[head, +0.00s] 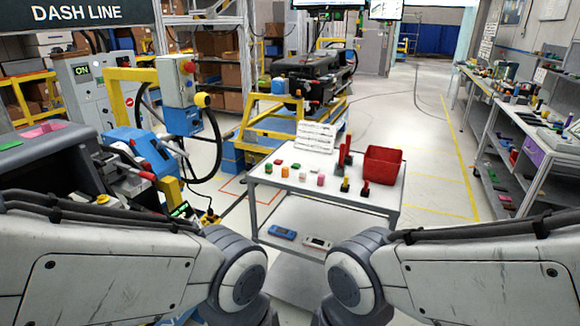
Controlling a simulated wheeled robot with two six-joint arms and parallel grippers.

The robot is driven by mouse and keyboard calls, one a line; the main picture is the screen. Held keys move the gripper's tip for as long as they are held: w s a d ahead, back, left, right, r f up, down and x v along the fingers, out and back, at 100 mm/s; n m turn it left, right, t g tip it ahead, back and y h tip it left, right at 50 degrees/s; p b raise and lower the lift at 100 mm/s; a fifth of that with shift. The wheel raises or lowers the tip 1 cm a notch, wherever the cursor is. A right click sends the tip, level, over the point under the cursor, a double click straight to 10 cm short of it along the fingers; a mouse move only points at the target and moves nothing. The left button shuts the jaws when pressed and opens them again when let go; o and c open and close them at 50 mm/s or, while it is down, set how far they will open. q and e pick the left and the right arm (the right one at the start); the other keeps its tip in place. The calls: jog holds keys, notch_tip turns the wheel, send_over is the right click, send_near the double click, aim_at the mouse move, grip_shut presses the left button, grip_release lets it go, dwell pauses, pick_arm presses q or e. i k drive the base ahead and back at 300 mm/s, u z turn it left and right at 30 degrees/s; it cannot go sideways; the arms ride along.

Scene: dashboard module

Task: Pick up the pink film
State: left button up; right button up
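A flat pink piece (42,130), which looks like the pink film, lies on top of the dark dashboard module (50,150) at the far left. A small upright pink item (321,180) also stands on the white table (300,203) in the middle; it is too small to tell what it is. My two arms come in from the lower left and lower right, with their joints near the bottom middle. Neither gripper shows in this view, so I cannot see their fingers or whether they hold anything.
A flat green piece (11,145) lies near the pink one on the module. The table also holds a red bin (383,165), a white rack (315,136) and several small coloured items. A yellow-framed stand (262,128) is behind it. Open floor (435,165) lies right of the table.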

aim_at(45, 128)
jog(key=u, duration=0.75)
jog(key=k, duration=1.3)
jog(key=z, duration=0.85)
jog(key=i, duration=2.45)
jog(key=u, duration=1.25)
jog(key=i, duration=0.85)
jog(key=u, duration=0.8)
